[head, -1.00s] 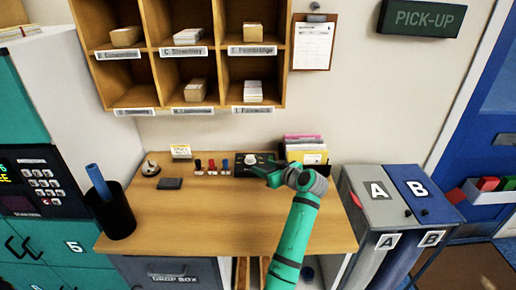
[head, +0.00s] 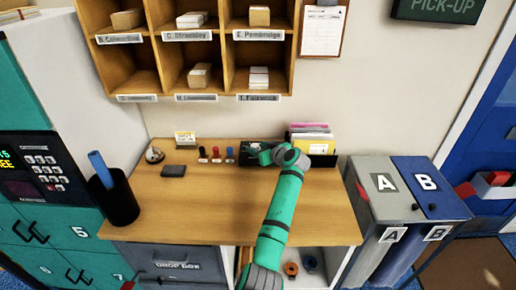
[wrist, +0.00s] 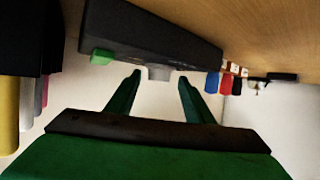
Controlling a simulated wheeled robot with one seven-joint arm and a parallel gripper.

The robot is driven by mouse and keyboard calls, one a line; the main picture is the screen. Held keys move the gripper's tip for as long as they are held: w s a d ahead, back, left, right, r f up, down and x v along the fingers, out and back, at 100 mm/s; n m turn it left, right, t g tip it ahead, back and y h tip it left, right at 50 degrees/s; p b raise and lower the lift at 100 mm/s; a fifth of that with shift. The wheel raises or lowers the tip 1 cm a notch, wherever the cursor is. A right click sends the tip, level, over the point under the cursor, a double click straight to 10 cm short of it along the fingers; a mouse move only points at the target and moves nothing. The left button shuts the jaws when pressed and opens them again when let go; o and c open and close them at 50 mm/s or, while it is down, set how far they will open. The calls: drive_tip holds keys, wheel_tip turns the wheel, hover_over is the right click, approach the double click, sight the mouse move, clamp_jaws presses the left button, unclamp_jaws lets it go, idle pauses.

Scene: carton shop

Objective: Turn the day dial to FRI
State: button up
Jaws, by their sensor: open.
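The day dial shows as a small grey knob (wrist: 159,73) on the dark box (wrist: 150,35) in the wrist view, which looks upside down. A green button (wrist: 102,57) sits on the same box to its left. In the head view the dark box (head: 246,160) stands at the back of the wooden counter, partly hidden by my arm. My gripper (wrist: 160,80) is open, with one finger on each side of the knob; I cannot tell whether they touch it. In the head view my gripper (head: 266,152) is at the box. The dial's lettering cannot be read.
Red, black and blue stampers (head: 216,155) stand left of the box. A black holder with papers (head: 312,142) is close on the right. A bell (head: 154,155), dark pad (head: 173,171) and pen cup (head: 117,200) are farther left. The counter's front middle (head: 200,215) is clear.

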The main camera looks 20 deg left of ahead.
drive_tip(key=shift+w+a+f, duration=0.1)
drive_tip(key=shift+w, duration=0.15)
drive_tip(key=c, duration=1)
drive_tip(key=shift+c, duration=0.2)
